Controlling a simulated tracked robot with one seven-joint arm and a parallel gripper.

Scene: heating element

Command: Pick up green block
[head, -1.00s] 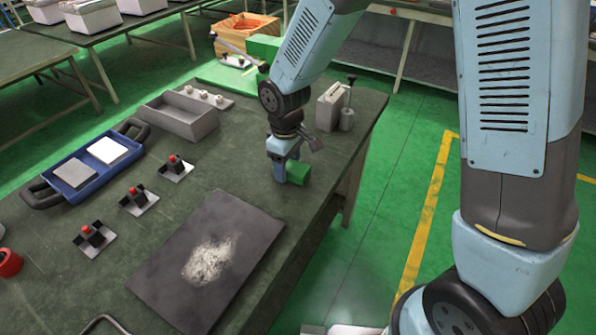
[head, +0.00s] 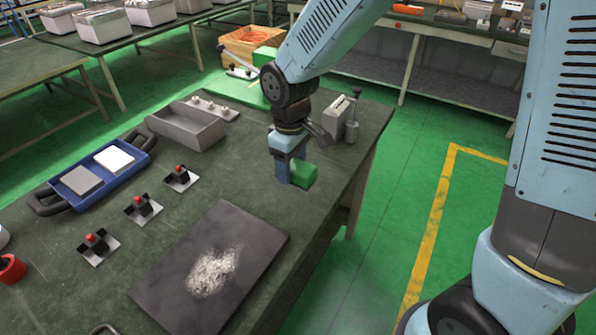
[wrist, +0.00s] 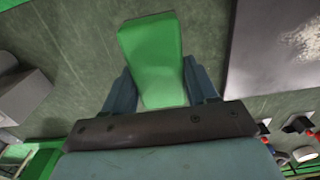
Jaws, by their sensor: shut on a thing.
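The green block (head: 302,175) is at the right edge area of the dark green workbench in the head view. My gripper (head: 291,180) points down and is shut on it. In the wrist view the green block (wrist: 153,60) sits between the two fingers of my gripper (wrist: 160,88), with its far end sticking out past them. The fingers hide part of the block in the head view. I cannot tell for sure whether the block's underside touches the bench.
A dark plate (head: 208,265) with a pale worn patch lies in front. A grey open box (head: 188,127), a blue tray (head: 92,175) and several red-button switches (head: 143,206) stand to the left. A grey block-like device (head: 337,116) stands behind the gripper, near the bench edge.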

